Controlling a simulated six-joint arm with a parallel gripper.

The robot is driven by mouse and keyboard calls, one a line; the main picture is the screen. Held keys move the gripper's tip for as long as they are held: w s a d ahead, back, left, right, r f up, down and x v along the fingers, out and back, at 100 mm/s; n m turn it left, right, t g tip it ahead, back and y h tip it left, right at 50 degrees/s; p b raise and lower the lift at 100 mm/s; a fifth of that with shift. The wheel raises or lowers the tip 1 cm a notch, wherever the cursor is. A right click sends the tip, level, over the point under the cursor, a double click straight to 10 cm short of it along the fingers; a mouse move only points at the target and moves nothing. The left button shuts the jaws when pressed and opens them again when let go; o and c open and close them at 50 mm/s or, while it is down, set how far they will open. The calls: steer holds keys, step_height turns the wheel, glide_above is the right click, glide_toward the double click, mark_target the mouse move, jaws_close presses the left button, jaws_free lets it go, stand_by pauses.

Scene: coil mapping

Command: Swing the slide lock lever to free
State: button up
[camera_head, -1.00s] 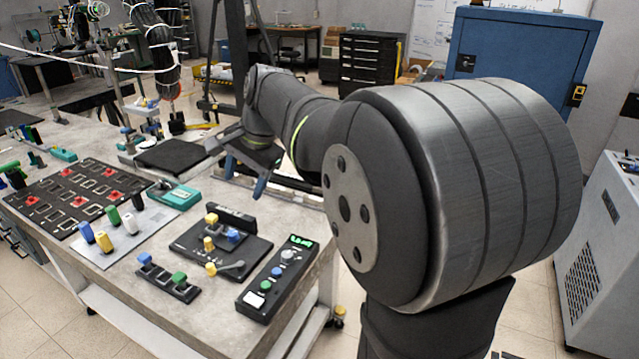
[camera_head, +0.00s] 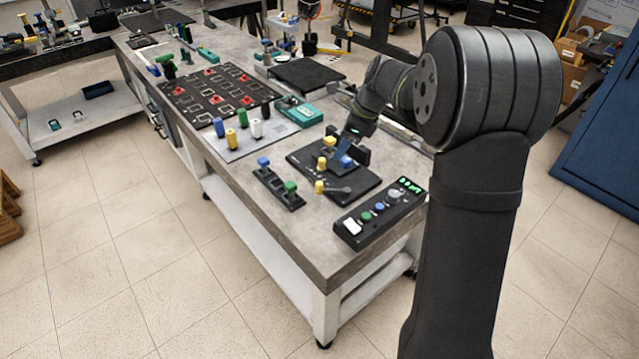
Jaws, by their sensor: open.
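The black fixture plate (camera_head: 302,158) lies on the grey workbench. On it stand black blocks with a yellow knob (camera_head: 328,142) and a blue part (camera_head: 346,161). A small lever with a grey arm (camera_head: 339,189) and a yellow knob (camera_head: 319,187) is at its front edge; I cannot tell surely whether this is the slide lock lever. My gripper (camera_head: 347,146) is open, tilted down over the back of the fixture, close to the blue part. Its fingertips are small, and I cannot tell whether they touch anything.
A black control box (camera_head: 380,214) with buttons and a green display stands in front on the right. Coloured cylinders stand on a light plate (camera_head: 225,147); a black board (camera_head: 245,86) is behind.

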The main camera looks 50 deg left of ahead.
mark_target(320, 183)
steer(key=x, duration=1.6)
steer(key=shift+f, duration=0.2)
steer(key=shift+c, duration=0.4)
steer(key=shift+d, duration=0.1)
jaws_close()
